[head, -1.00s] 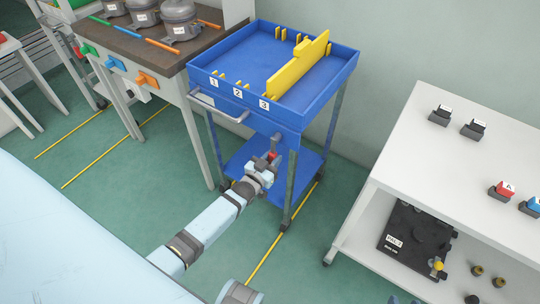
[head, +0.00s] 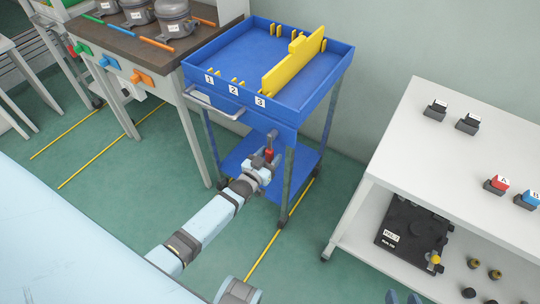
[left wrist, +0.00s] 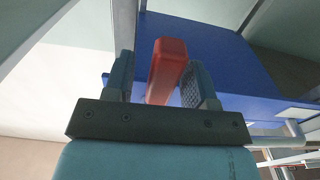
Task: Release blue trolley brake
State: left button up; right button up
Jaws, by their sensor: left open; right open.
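The blue trolley (head: 222,62) stands upright against the wall, with a yellow divider and slots marked 1, 2 and 3 in its top tray. Its red brake handle (head: 269,154) sits at the lower end of a grey rod below the tray's front. My left gripper (head: 264,162) is at this handle, between the trolley's front legs.
A brown-topped table (head: 150,45) with compressors stands close on the trolley's left. A white shelf table (head: 450,150) with small labelled blocks and a black case (head: 412,240) stands right. Green floor is free between the trolley and that table.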

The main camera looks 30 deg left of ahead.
pick_arm(q)
jog(key=s+a+p, duration=0.1)
jog(key=s, duration=1.2)
jog(key=shift+s, duration=0.25)
pick_arm(e)
jog(key=shift+r, duration=0.25)
